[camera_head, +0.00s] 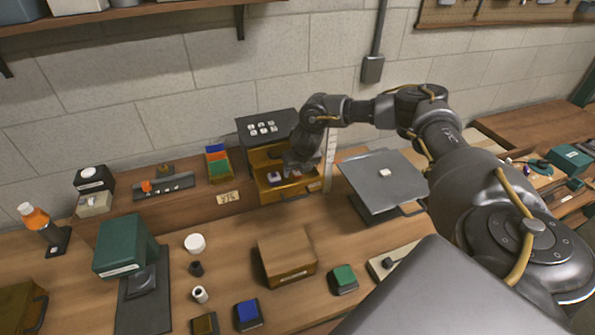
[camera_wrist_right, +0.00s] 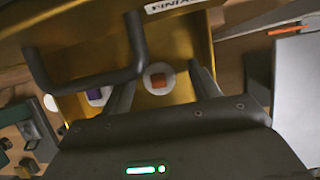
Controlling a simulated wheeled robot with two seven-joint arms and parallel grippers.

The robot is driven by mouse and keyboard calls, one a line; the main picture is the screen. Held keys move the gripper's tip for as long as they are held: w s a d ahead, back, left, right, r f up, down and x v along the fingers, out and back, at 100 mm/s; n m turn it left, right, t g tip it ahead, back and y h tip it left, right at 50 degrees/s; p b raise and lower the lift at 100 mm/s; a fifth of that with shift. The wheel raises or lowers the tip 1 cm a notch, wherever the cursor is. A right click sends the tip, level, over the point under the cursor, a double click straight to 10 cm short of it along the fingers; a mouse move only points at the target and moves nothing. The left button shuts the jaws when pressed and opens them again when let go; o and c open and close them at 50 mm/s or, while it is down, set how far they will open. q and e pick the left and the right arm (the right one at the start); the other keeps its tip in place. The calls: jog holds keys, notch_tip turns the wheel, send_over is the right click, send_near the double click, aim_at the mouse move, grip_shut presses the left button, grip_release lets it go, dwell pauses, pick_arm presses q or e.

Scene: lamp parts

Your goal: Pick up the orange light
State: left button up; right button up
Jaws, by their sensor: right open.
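The orange light (camera_wrist_right: 158,80) is a small orange block on a round white base. It lies in the open yellow drawer (camera_head: 268,190) of the dark cabinet (camera_head: 262,129). My right gripper (camera_wrist_right: 163,72) is open, with one finger on each side of the orange light in the wrist view; I cannot tell how far above it the fingers are. In the head view the right gripper (camera_head: 293,166) is over the drawer and mostly hides the orange light. A purple light (camera_head: 274,177) sits in the drawer to its left. My left gripper is not in view.
The drawer's black handle (camera_wrist_right: 85,82) crosses beside the left finger in the wrist view. A grey panel (camera_head: 384,180) stands right of the drawer. A cardboard box (camera_head: 287,257), a green box (camera_head: 121,245) and several small parts are on the bench below.

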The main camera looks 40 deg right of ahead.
jog(key=shift+c, duration=0.4)
jog(key=c, duration=1)
jog(key=shift+r+b, duration=0.35)
jog(key=shift+b, duration=0.1)
notch_tip(320, 180, up, 2)
jog(key=shift+a+r+b, duration=0.1)
jog(key=shift+r+b, duration=0.05)
jog(key=shift+b, duration=0.85)
jog(key=s+a+r, duration=0.7)
jog(key=s+r, duration=0.3)
jog(key=s, duration=0.2)
jog(key=shift+a, duration=0.2)
jog(key=shift+w, duration=0.1)
